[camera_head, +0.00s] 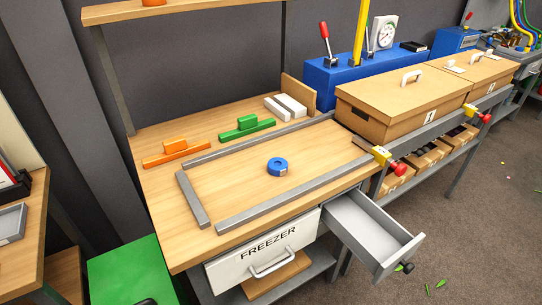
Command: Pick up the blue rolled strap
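The blue rolled strap (277,166) lies on the wooden tabletop (240,192), inside the area framed by grey bars. It is a small round blue coil with a hole in its middle and a pale patch on its front side. Nothing touches it. Neither of my grippers clearly shows in the head view.
Grey bars (267,207) border the strap's area. Orange (176,150) and green (246,127) blocks and white blocks (286,106) sit behind. An open grey drawer (375,232) juts out at front right, beside the white FREEZER drawer (264,250). A cardboard box (404,98) stands at right.

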